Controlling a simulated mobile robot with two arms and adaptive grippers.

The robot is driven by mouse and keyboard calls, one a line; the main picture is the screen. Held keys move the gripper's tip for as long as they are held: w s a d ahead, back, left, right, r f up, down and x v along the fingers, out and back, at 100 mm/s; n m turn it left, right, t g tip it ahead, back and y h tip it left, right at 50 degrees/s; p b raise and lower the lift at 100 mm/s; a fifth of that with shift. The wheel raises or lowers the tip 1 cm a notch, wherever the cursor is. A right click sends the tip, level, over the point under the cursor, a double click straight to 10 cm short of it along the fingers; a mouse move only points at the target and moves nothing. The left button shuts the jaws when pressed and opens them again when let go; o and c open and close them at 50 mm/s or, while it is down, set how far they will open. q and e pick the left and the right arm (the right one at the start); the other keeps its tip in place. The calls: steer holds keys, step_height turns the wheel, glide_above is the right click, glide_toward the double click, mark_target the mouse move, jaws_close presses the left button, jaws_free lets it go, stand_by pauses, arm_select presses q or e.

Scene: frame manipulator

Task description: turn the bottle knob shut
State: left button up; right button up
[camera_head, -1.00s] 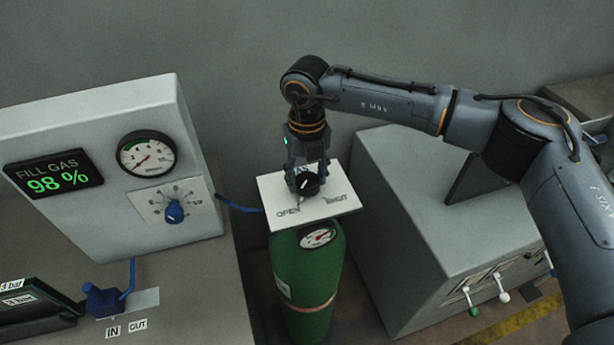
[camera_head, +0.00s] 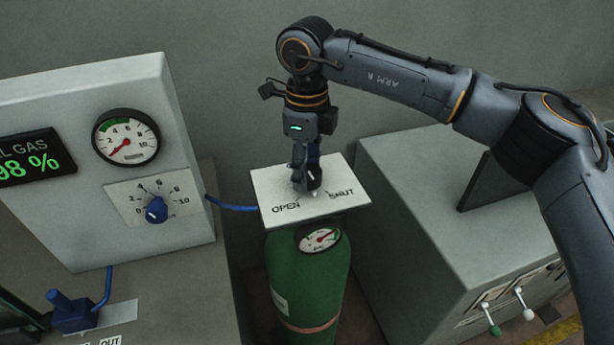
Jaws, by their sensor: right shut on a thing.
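The black bottle knob (camera_head: 314,180) with its white pointer sits on a white plate (camera_head: 350,170) marked OPEN at the left and SHUT at the right. The plate is on top of the green gas bottle (camera_head: 308,280). My right gripper (camera_head: 306,181) points down from above and is shut on the knob, hiding part of it. The white pointer tip shows at the knob's front, between the two words. The bottle gauge (camera_head: 320,238) is below the plate. My left gripper is not in view.
A grey panel at the left carries a display (camera_head: 34,158), a round gauge (camera_head: 127,137) and a blue knob (camera_head: 157,210). A blue hose (camera_head: 232,206) runs behind the plate. A grey cabinet (camera_head: 425,190) with small levers stands close at the right.

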steer(key=n+b, duration=0.1)
steer(key=n, duration=0.2)
steer(key=shift+n+b, duration=0.3)
steer(key=shift+n, duration=0.1)
steer(key=shift+n+b, duration=0.45)
steer(key=shift+n, duration=1.55)
steer(key=o, duration=1.2)
steer(key=shift+c, duration=0.2)
steer(key=shift+r, duration=0.15)
step_height(320, 180, up, 12)
